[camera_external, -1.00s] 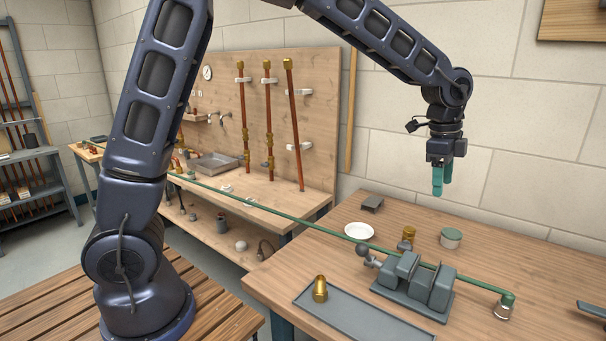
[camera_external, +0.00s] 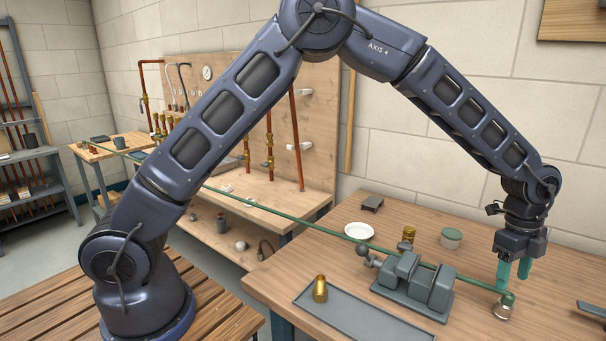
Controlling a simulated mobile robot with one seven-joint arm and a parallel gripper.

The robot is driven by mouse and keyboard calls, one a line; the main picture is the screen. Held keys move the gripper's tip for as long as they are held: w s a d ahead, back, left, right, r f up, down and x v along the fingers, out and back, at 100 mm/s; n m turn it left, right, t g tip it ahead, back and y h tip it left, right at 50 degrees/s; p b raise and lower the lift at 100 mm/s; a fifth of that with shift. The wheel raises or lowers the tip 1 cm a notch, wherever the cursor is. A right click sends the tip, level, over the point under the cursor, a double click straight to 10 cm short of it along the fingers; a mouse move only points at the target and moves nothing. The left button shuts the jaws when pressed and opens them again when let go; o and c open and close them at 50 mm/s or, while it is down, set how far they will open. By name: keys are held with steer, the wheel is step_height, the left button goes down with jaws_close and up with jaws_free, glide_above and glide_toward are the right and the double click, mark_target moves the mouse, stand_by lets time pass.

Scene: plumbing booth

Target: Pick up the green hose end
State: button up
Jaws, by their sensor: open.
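A thin green hose (camera_external: 310,228) runs from the back left, across the grey vise (camera_external: 415,282), to the right part of the wooden table. Its green end (camera_external: 507,298) bends down at a silver fitting (camera_external: 502,311) on the table. My gripper (camera_external: 513,276) has teal fingers that point down. It is open, just above and behind the hose end, with the fingertips very close to it. I cannot tell whether a finger touches the hose.
A grey tray (camera_external: 350,318) with a brass fitting (camera_external: 320,289) lies at the front. A white plate (camera_external: 359,231), a brass piece (camera_external: 408,234), a green-lidded tin (camera_external: 451,238) and a dark block (camera_external: 372,203) stand behind the vise. The table's back right is clear.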

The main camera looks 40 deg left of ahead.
mark_target(509, 293)
steer(key=f, duration=0.5)
steer(key=d+f, duration=0.1)
steer(key=f, duration=0.2)
steer(key=shift+s+d+f, duration=0.1)
steer(key=shift+s, duration=0.15)
steer(key=shift+c, duration=0.5)
steer(key=c, duration=1)
